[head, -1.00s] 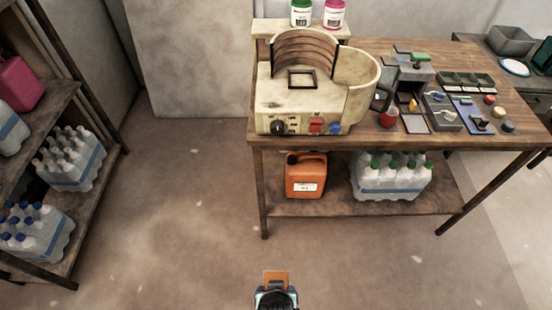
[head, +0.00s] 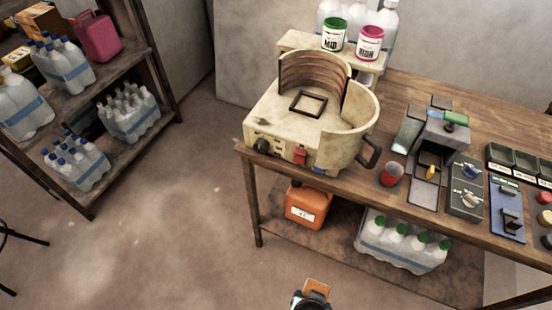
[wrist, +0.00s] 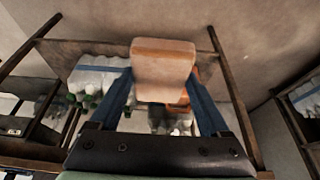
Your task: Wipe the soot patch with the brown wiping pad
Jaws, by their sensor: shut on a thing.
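The brown wiping pad (head: 316,288) is in my gripper (head: 312,297) at the bottom of the head view. In the wrist view the pad (wrist: 163,62) is a tan-brown block between the two blue fingers of my gripper (wrist: 162,92), which are shut on it. It is held in the air, in front of the workbench and apart from it. A cream, stained vat machine (head: 268,119) with a round open tub and a dark square frame on top stands on the bench's left end. I cannot clearly make out the soot patch among the machine's dark stains.
The wooden workbench (head: 400,205) carries a red cup (head: 390,175), a grey device (head: 436,150) and small trays. An orange canister (head: 308,206) and bottle packs (head: 402,245) sit on its lower shelf. A shelf rack (head: 160,75) stands left. The floor between is clear.

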